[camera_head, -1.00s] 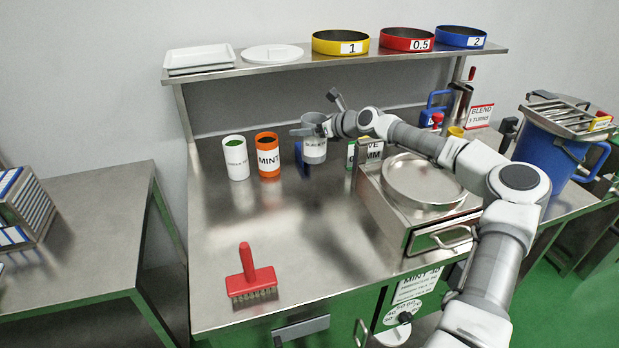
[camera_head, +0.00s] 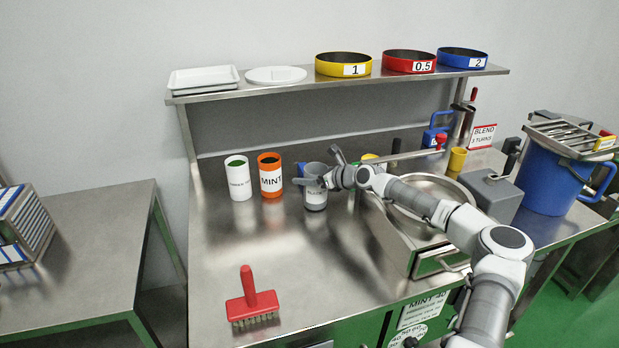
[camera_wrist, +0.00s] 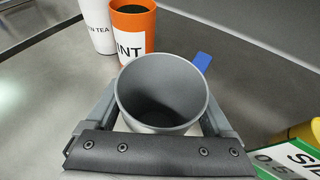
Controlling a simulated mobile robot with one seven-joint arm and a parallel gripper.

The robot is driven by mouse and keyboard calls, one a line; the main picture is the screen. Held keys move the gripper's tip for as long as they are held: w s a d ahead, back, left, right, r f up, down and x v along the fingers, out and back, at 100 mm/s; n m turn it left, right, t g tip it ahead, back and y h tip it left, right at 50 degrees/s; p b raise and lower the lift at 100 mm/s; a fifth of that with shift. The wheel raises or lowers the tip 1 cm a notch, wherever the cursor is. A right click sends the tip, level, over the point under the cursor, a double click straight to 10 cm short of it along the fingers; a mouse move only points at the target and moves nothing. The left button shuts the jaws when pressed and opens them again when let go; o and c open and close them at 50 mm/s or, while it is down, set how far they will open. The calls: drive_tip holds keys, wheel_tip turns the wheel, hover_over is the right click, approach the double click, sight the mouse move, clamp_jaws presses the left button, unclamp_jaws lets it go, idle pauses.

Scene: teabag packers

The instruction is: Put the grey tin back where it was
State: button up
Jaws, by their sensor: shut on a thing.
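The grey tin (camera_head: 315,196) stands upright in the row to the right of the orange MINT tin (camera_head: 270,178). In the wrist view I look down into the empty-looking grey tin (camera_wrist: 160,95). My gripper (camera_head: 314,183) is shut on it, with a finger on either side, and the wrist view shows these fingers too (camera_wrist: 162,112). The tin's base is at or close to the worktop; I cannot tell whether it touches. A blue piece (camera_wrist: 201,62) shows just behind the tin.
A white tin (camera_head: 239,180) stands left of the MINT tin. A red brush (camera_head: 252,305) lies at the front left. A metal machine with a round pan (camera_head: 440,187) is close on the right, partly behind my arm. The worktop's left middle is clear.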

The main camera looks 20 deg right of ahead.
drive_tip(key=shift+f, duration=0.1)
drive_tip(key=shift+f, duration=0.15)
drive_tip(key=o, duration=1.1)
drive_tip(key=shift+o, duration=0.2)
drive_tip(key=shift+r, duration=0.25)
drive_tip(key=v, duration=1.2)
drive_tip(key=shift+p, duration=0.3)
drive_tip(key=shift+f, duration=0.1)
drive_tip(key=shift+a, duration=0.1)
